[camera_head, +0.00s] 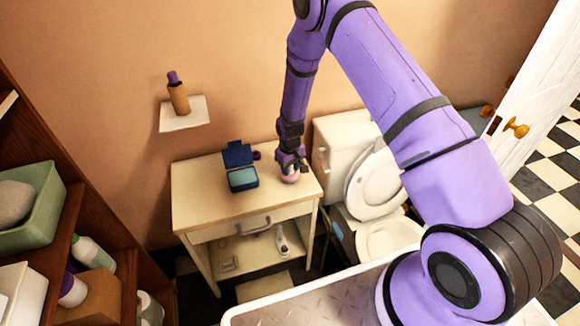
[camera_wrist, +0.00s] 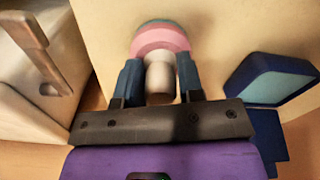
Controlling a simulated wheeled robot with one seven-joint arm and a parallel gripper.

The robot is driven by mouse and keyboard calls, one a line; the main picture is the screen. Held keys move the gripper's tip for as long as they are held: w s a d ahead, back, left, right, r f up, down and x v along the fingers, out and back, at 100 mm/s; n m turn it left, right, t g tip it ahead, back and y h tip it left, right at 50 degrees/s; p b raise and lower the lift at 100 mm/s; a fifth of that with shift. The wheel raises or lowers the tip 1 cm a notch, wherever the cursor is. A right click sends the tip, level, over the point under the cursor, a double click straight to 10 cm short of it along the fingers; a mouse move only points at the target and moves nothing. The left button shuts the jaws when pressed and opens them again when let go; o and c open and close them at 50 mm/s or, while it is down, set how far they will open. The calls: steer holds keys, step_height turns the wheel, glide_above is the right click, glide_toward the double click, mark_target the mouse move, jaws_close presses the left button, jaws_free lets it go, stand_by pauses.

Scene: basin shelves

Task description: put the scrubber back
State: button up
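The scrubber shows in the wrist view as a pink round head (camera_wrist: 160,38) with a green-blue edge and a pale handle pointing towards my gripper (camera_wrist: 160,80). The two dark blue fingers lie close along both sides of the handle and look shut on it. In the head view my gripper (camera_head: 290,163) points down over the right part of the cabinet top (camera_head: 205,207), with the pinkish scrubber (camera_head: 290,177) below it. The scrubber is at or just above the top; contact cannot be told.
A blue open box (camera_head: 242,180) stands left of my gripper, also in the wrist view (camera_wrist: 270,82). A small purple thing (camera_head: 256,155) is behind it. The toilet (camera_head: 345,150) stands right of the cabinet. A wall shelf (camera_head: 190,120) holds a bottle (camera_head: 178,97). A wooden rack (camera_head: 60,250) is at left.

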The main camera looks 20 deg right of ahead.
steer(key=o, duration=0.3)
steer(key=shift+o, duration=0.2)
steer(key=shift+r, duration=0.15)
step_height(320, 180, up, 11)
steer(key=shift+r, duration=0.15)
steer(key=s+d+r+m+t, duration=0.1)
steer(key=s+r, duration=0.3)
steer(key=r, duration=0.6)
steer(key=s+d+r+t, duration=0.1)
steer(key=s+d+r, duration=0.15)
steer(key=r, duration=0.75)
steer(key=s+r+m+t, duration=0.1)
steer(key=s+r, duration=0.4)
steer(key=r, duration=0.5)
steer(key=s+d+r+t, duration=0.1)
steer(key=s+r, duration=0.5)
steer(key=s, duration=0.7)
steer(key=s+d+r+m+t, duration=0.1)
steer(key=s+r, duration=0.5)
steer(key=s, duration=0.7)
steer(key=shift+d+m, duration=0.3)
steer(key=shift+d, duration=0.35)
